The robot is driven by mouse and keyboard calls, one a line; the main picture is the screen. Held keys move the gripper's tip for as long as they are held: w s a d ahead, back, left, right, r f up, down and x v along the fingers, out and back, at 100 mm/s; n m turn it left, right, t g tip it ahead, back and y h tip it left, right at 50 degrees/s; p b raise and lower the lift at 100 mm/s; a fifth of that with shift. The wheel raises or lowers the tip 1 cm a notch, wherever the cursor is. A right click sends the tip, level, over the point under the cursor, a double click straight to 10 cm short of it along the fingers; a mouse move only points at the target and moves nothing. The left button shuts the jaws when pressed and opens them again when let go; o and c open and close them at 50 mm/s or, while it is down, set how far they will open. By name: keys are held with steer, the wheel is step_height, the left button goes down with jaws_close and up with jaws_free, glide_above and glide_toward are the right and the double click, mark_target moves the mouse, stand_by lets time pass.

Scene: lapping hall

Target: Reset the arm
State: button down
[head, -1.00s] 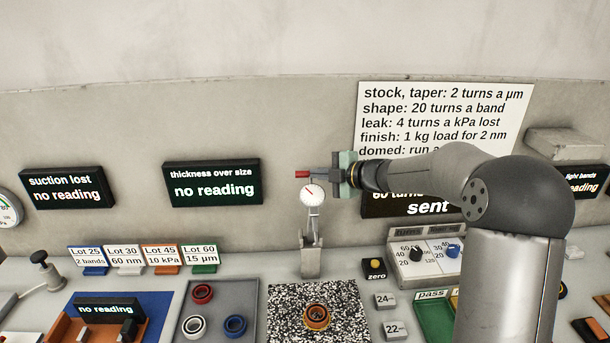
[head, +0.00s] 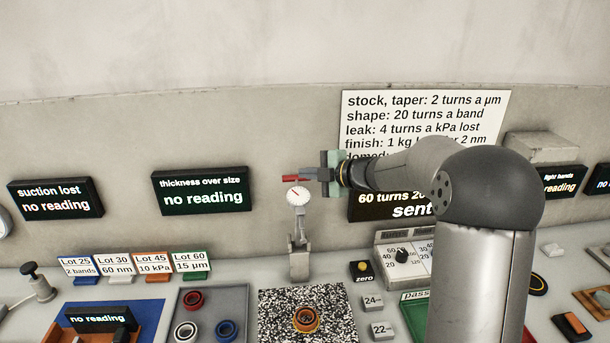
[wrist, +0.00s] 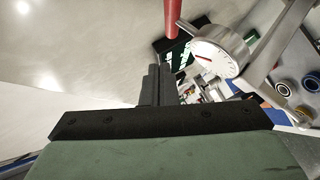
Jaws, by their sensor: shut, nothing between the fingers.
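My gripper (head: 306,176) is raised above the bench in the head view, pointing left. Its fingers are shut with nothing between them; in the wrist view the two dark fingers (wrist: 157,85) lie together. The dial gauge (head: 298,198) on its grey stand is just below the fingertips in the head view. It also shows close by at the upper right of the wrist view (wrist: 215,55). A red piece (head: 290,178) shows by the fingertips above the gauge, and a red rod (wrist: 172,18) is beside the gauge in the wrist view; whether the fingers touch it I cannot tell.
A speckled plate (head: 275,325) holds an orange-and-dark ring (head: 306,319). A grey tray (head: 242,295) with several rings is left of it. Lot cards (head: 117,265) stand at the left. My arm hides part of the green pass tray (head: 412,318). The air above the left bench is clear.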

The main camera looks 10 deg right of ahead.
steer(key=s+d+r+m+t+h+b, duration=0.1)
steer(key=s+d+r+m+t+h, duration=0.4)
steer(key=d, duration=0.3)
steer(key=s+d+f+m+g+h, duration=0.2)
steer(key=s+f+m+h, duration=0.15)
steer(key=s+m, duration=0.25)
steer(key=s+d+f+m+g+h, duration=0.2)
steer(key=s+d+m+h, duration=0.1)
steer(key=s+m+h, duration=0.25)
steer(key=s+a+f+m+g+y, duration=0.1)
steer(key=s+a+f+m+g, duration=0.1)
steer(key=s, duration=0.6)
steer(key=s+a+f+m+g+y, duration=0.1)
steer(key=s+a+f+m+g, duration=0.2)
steer(key=s, duration=0.6)
steer(key=s+a+f+m+g+y, duration=0.1)
steer(key=s+a+f+m+g, duration=0.1)
steer(key=s+f+g, duration=0.2)
steer(key=s+f, duration=0.2)
steer(key=s, duration=0.2)
steer(key=shift+s+a+f+g, duration=0.15)
steer(key=shift+s+f+g, duration=0.15)
steer(key=shift+s+f, duration=0.05)
